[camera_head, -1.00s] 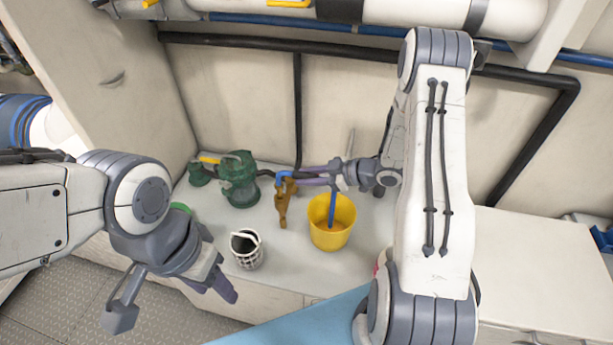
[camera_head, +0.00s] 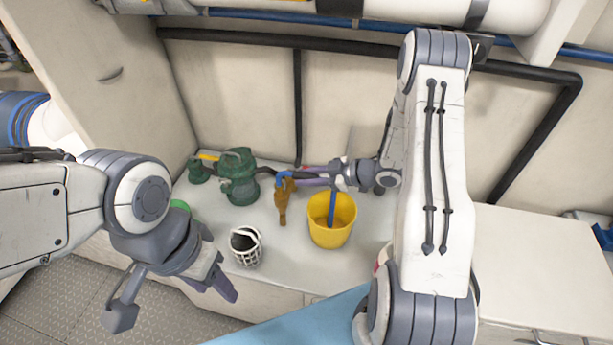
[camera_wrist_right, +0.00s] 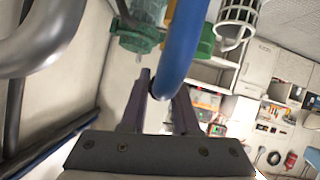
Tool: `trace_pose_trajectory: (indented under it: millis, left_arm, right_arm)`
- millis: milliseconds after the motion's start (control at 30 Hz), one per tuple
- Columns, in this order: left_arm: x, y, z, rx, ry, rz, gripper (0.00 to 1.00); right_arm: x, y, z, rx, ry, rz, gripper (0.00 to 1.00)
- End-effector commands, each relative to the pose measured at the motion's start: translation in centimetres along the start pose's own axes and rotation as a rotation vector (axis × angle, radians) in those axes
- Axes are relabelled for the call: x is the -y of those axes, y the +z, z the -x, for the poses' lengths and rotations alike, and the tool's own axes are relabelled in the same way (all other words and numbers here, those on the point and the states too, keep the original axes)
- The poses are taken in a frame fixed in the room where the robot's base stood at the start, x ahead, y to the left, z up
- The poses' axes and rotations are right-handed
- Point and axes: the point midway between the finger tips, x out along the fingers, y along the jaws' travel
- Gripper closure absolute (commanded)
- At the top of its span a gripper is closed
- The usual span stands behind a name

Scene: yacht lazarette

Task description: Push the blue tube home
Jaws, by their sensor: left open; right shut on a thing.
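The blue tube (camera_head: 331,208) rises from the yellow bucket (camera_head: 330,232) and bends over toward a brown fitting (camera_head: 283,203) on the bench. Its bent end lies close to the fitting's top; I cannot tell whether it is seated. My right gripper (camera_head: 297,177) is shut on the tube beside the fitting. In the right wrist view the tube (camera_wrist_right: 180,48) crosses the fingers (camera_wrist_right: 164,90); the fitting is not clear there. My left gripper (camera_head: 172,302) is open and empty, in front of the bench at the left.
A green pump (camera_head: 240,180) stands left of the fitting. A black-and-white basket (camera_head: 246,247) stands in front of it, left of the bucket. The back wall carries dark pipes (camera_head: 297,110). The bench front between basket and bucket is clear.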

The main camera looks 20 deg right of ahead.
Motion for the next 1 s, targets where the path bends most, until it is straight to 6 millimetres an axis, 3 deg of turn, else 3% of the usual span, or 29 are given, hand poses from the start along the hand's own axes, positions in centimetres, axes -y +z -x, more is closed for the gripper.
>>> trace_pose_trajectory:
  millis: [1000]
  left_arm:
    - [0.1,0.1,-2.0,0.0,0.0,0.0,0.5]
  right_arm:
    - [0.5,2.3,-1.1,-0.001,0.0,0.0,1.0]
